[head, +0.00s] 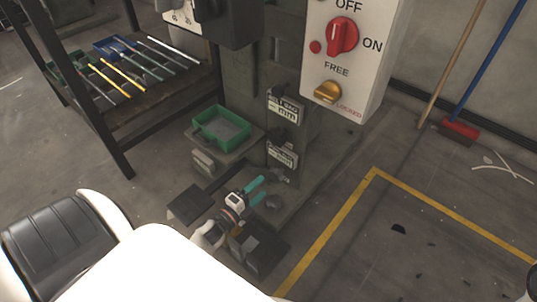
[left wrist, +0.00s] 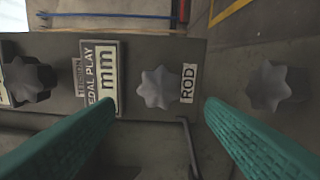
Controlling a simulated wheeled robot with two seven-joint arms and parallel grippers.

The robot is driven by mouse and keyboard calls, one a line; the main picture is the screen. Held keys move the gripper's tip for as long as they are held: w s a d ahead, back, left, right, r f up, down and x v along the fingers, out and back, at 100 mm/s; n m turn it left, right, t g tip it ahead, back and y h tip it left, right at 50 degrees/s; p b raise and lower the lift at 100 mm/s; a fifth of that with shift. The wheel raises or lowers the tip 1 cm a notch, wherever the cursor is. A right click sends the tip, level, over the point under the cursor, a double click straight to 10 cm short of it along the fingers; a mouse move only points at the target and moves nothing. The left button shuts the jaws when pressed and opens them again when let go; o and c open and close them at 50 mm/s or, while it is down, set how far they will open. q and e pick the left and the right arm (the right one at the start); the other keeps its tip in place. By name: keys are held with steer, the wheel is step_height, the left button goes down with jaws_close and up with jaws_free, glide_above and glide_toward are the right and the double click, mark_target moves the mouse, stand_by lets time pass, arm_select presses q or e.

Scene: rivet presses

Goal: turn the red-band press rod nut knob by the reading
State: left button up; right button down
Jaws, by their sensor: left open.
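In the left wrist view a grey star-shaped knob (left wrist: 157,87) stands beside a small ROD label (left wrist: 188,83). My left gripper (left wrist: 160,102) is open, its two teal fingers on either side of this knob in the picture, with visible space between each finger and the knob. No contact shows. In the head view the open left gripper (head: 263,188) is low at the press column, near a dark knob (head: 273,202) and the lower mm plate (head: 282,155). No red band on the press can be made out. My right gripper is not in view.
Other star knobs stand at the right (left wrist: 270,87) and left (left wrist: 30,80) of the wrist view, near a PEDAL PLAY mm plate (left wrist: 102,78). A control box (head: 350,60) with a red switch is above. A green tray (head: 221,126) and tool rack (head: 150,105) are left.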

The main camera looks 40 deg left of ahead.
arm_select(q)
steer(key=shift+s+a+p, duration=0.15)
steer(key=shift+s+p, duration=0.35)
steer(key=shift+s, duration=1.7)
